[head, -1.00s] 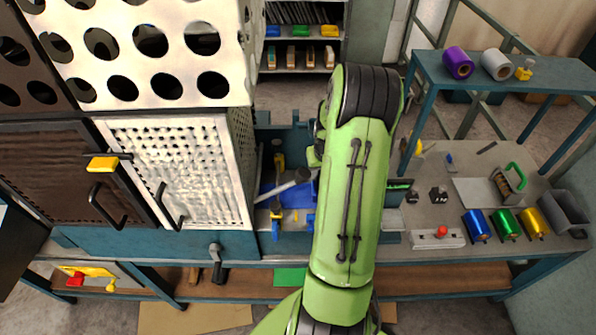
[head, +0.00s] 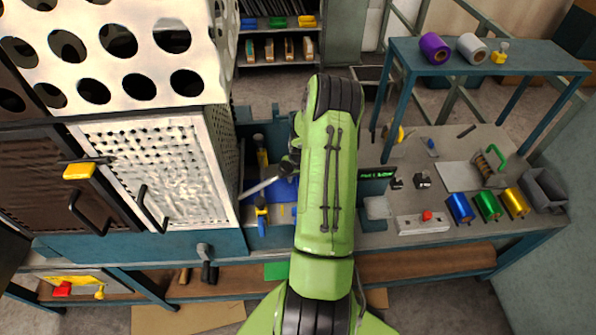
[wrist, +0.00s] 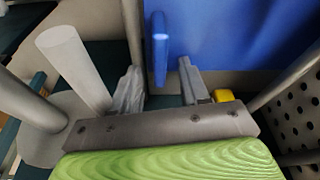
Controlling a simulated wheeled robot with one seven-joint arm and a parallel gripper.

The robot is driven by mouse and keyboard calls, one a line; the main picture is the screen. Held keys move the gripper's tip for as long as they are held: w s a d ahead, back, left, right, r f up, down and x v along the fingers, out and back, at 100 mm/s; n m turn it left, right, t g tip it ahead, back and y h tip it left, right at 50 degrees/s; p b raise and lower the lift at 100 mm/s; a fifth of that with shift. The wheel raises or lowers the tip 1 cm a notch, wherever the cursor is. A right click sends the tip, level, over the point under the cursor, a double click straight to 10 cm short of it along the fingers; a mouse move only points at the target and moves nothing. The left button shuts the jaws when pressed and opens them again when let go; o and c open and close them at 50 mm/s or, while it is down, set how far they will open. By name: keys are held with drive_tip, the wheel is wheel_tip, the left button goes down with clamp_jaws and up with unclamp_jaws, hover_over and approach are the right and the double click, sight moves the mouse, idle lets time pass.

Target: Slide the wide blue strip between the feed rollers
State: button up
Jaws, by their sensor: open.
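The wide blue strip (head: 282,192) seems to be the blue sheet in the machine's open bay, partly hidden behind my arm. A broad blue sheet (wrist: 235,35) also fills the upper right of the wrist view. A pale roller-like bar (head: 262,186) slants beside the blue in the head view. A pale cylinder (wrist: 72,65) stands at upper left in the wrist view. My gripper (wrist: 160,125) shows at the bottom of the wrist view, close to the blue sheet and apparently apart from it. It is open, with nothing seen held. My arm hides much of the bay.
A perforated metal cabinet (head: 150,170) borders the bay on the left. On the right, the bench (head: 440,150) carries a red-button box (head: 423,223) and blue, green and gold rolls. A raised shelf (head: 510,65) holds purple and grey rolls. Floor shows between bench and back shelves.

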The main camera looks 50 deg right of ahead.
clamp_jaws()
drive_tip(key=shift+w, duration=0.15)
drive_tip(key=shift+w+a+b, duration=0.3)
drive_tip(key=shift+w+a, duration=0.35)
drive_tip(key=shift+w, duration=0.3)
drive_tip(key=shift+w+a+b, duration=0.25)
drive_tip(key=shift+w+a, duration=0.45)
drive_tip(key=shift+w, duration=0.2)
drive_tip(key=shift+w+a+b, duration=0.3)
drive_tip(key=shift+w+a, duration=0.35)
drive_tip(key=shift+w, duration=0.3)
drive_tip(key=shift+w+d+b, duration=0.1)
drive_tip(key=shift+w+b, duration=0.15)
drive_tip(key=shift+b, duration=0.2)
idle(0.6)
drive_tip(key=shift+o, duration=0.2)
unclamp_jaws()
